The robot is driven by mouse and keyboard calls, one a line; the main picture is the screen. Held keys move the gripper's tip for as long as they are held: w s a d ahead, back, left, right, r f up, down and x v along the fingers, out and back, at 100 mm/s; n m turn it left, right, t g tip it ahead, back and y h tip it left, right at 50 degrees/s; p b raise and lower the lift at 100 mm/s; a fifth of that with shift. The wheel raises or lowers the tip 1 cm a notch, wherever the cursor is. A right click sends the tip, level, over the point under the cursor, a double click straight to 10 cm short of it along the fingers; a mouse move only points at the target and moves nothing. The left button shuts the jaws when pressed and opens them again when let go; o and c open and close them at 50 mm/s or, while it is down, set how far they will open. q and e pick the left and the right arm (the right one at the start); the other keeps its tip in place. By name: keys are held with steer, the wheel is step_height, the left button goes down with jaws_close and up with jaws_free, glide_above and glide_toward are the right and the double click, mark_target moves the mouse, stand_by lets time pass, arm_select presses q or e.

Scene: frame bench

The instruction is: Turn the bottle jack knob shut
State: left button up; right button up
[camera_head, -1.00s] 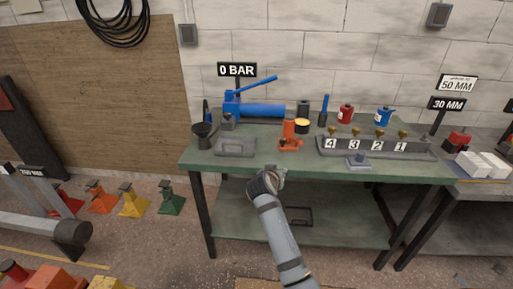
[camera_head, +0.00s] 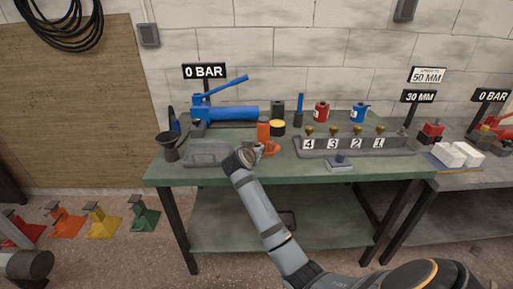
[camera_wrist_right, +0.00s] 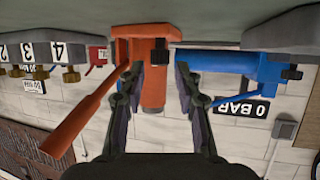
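The orange bottle jack (camera_head: 264,132) stands on the green workbench, left of the numbered block. In the upside-down right wrist view, the jack (camera_wrist_right: 153,88) shows close up between the finger lines, with its orange handle (camera_wrist_right: 85,115) slanting to the left. A small dark knob (camera_wrist_right: 159,44) shows near its base. My right gripper (camera_head: 258,150) is in front of the jack. In the wrist view its fingers (camera_wrist_right: 160,72) are apart with nothing gripped; whether a fingertip touches the jack I cannot tell. My left gripper is not in view.
A blue pump (camera_head: 230,113) with a 0 BAR sign (camera_head: 205,71) stands left of the jack. A grey block (camera_head: 350,147) with several numbered brass knobs is to the right. A grey tray (camera_head: 203,157) and black funnel cup (camera_head: 170,146) are at left. The bench's front strip is mostly clear.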

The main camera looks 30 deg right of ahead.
mark_target(256, 145)
steer(key=shift+x, duration=1.7)
jaws_close()
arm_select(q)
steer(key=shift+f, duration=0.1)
arm_select(e)
steer(key=shift+b, duration=0.3)
steer(key=m+g+h+b, duration=0.2)
steer(key=m+g+b, duration=0.1)
steer(key=m+g+h+b, duration=0.1)
steer(key=b, duration=0.1)
steer(key=shift+w+a+f+m, duration=0.1)
steer(key=shift+w+a+m, duration=0.2)
steer(key=shift+w, duration=0.1)
steer(key=shift+w+m+g+b, duration=0.15)
steer(key=shift+m+g+b, duration=0.55)
steer(key=shift+g+b, duration=0.3)
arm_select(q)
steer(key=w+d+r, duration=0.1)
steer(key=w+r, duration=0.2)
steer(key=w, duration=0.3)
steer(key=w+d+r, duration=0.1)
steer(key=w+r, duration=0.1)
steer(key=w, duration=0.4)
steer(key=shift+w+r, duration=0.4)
arm_select(e)
steer(key=shift+g+h, duration=0.3)
steer(key=shift+h, duration=0.1)
